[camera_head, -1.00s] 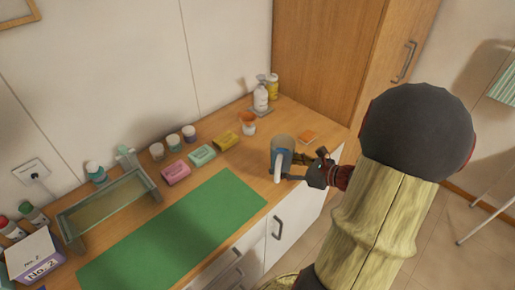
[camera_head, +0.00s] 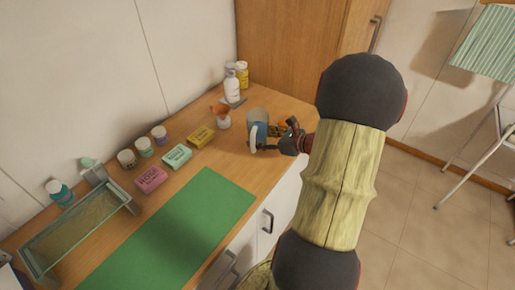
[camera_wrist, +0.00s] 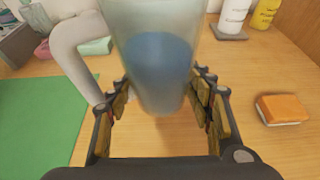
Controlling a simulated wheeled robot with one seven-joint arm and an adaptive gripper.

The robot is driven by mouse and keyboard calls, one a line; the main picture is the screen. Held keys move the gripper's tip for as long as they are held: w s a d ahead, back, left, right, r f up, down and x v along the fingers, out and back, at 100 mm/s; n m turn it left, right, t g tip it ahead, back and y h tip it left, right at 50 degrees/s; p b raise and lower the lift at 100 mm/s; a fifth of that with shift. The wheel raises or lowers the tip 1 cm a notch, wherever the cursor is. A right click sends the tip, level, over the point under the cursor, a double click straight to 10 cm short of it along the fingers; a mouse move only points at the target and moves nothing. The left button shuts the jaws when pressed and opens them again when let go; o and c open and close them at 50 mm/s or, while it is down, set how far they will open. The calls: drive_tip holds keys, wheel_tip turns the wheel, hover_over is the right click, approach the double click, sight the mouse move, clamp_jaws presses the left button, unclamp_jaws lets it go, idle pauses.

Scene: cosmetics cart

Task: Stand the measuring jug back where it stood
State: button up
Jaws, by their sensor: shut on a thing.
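The measuring jug (camera_head: 256,124) is a clear, greyish vessel with blue liquid in it and a pale handle. It is at the right end of the wooden counter, in front of the small orange-topped cup (camera_head: 222,117). My gripper (camera_head: 273,146) is shut on the jug from the right and front. In the wrist view the jug (camera_wrist: 158,70) is between the two fingers, with its handle (camera_wrist: 78,50) to the left. I cannot tell whether its base touches the counter.
An orange sponge (camera_wrist: 282,109) lies right of the jug. White and yellow bottles (camera_head: 232,85) stand behind it by the cabinet. Soap boxes (camera_head: 177,156), small jars, a green mat (camera_head: 170,235) and a glass-sided tray (camera_head: 75,230) lie leftward. Bare wood surrounds the jug.

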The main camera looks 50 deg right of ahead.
sight(258, 151)
drive_tip(key=f, duration=0.1)
drive_tip(key=w+d+f, duration=0.1)
drive_tip(key=w+f+b, duration=0.1)
drive_tip(key=shift+w+d+f, duration=0.15)
drive_tip(key=shift+d+f, duration=0.05)
drive_tip(key=shift+d, duration=0.2)
drive_tip(key=shift+w+d+f+b, duration=0.15)
drive_tip(key=shift+f+b, duration=0.35)
drive_tip(key=shift+f, duration=0.45)
drive_tip(key=shift+w+d+f+b, duration=0.1)
drive_tip(key=shift+f+b, duration=0.35)
drive_tip(key=shift+f, duration=0.5)
drive_tip(key=shift+f, duration=0.15)
drive_tip(key=o, duration=1.4)
drive_tip(key=shift+o, duration=0.6)
